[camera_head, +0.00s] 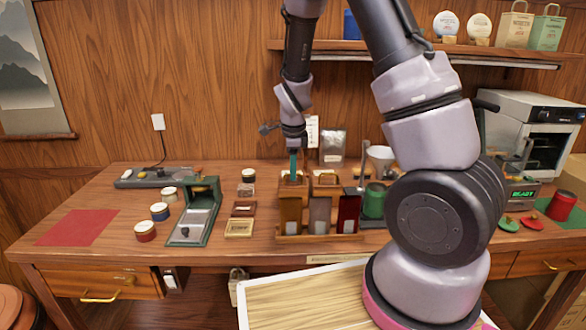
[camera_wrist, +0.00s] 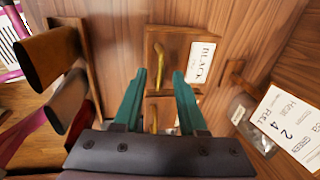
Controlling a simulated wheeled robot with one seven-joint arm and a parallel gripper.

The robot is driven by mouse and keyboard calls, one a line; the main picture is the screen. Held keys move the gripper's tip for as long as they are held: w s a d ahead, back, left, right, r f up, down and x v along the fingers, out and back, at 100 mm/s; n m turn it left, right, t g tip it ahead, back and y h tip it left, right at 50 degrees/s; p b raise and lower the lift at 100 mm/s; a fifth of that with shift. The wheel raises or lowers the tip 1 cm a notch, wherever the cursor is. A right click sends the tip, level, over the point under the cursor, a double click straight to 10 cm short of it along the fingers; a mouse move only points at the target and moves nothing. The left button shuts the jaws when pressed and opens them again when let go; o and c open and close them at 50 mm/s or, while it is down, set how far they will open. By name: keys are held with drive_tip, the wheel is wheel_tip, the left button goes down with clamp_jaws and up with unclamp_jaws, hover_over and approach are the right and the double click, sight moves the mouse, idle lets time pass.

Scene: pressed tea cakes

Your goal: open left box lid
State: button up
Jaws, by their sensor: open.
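The left box (camera_wrist: 174,40) is a wooden box with a closed lid, a brass handle (camera_wrist: 160,62) and a white label reading BLACK in the wrist view. In the head view its lid (camera_head: 287,181) shows behind the canister rack. My gripper (camera_wrist: 160,74) is open, its teal fingertips on either side of the handle with gaps; I cannot tell whether they touch the lid. It also shows in the head view (camera_head: 293,172), pointing down over the left box. A second box (camera_head: 326,184) stands to its right, also lidded and handled; in the wrist view its handle (camera_wrist: 153,118) shows between the fingers.
The rack (camera_head: 320,238) with brown, grey and dark red canisters stands just in front of the boxes. A card (camera_wrist: 285,125) and a foil pouch (camera_head: 333,146) stand behind. My arm hides part of the right side.

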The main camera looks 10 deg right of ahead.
clamp_jaws()
idle(1.4)
